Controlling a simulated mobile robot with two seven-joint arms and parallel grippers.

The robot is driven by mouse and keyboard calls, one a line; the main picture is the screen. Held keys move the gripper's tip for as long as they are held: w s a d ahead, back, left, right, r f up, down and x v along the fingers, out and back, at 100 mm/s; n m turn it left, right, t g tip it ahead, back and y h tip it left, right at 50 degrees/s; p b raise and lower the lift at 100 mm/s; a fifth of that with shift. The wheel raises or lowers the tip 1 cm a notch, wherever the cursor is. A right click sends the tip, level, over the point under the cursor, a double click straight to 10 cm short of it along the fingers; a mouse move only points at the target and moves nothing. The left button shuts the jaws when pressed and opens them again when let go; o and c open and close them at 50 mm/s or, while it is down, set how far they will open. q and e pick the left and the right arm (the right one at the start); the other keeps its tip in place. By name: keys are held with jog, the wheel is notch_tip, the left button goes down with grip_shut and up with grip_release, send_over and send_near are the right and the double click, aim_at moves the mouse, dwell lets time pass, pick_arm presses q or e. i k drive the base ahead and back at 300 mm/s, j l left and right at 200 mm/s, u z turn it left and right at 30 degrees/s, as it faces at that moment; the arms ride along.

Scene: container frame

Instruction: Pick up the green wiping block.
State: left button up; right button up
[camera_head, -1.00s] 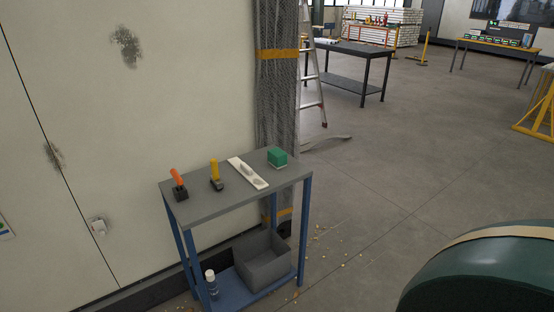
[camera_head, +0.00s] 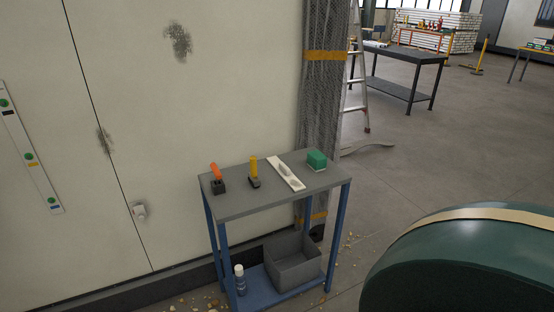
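The green wiping block (camera_head: 316,159) sits at the right back part of the grey top of a small blue-legged table (camera_head: 262,201). It has a pale underside and stands clear of the other tools. Neither of my grippers shows in the head view.
A white trowel-like tool (camera_head: 285,174), a yellow-handled tool (camera_head: 254,172) and an orange-handled tool (camera_head: 217,178) lie left of the block. The lower shelf holds a grey bin (camera_head: 294,264) and a bottle (camera_head: 240,280). A large dark green rounded object (camera_head: 470,265) fills the lower right. A wall stands behind.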

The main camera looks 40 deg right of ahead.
aim_at(316, 159)
jog(key=l+u, duration=0.25)
jog(key=k+l+u, duration=0.2)
jog(key=l, duration=0.2)
jog(key=l+u, duration=0.25)
jog(key=k+l+u, duration=0.1)
jog(key=l, duration=0.35)
jog(key=k+l, duration=0.25)
jog(key=l, duration=0.15)
jog(key=k+l+u, duration=0.15)
jog(key=l, duration=0.25)
jog(key=k+l, duration=0.25)
jog(key=l, duration=0.15)
jog(key=k+l+u, duration=0.15)
jog(key=l, duration=0.25)
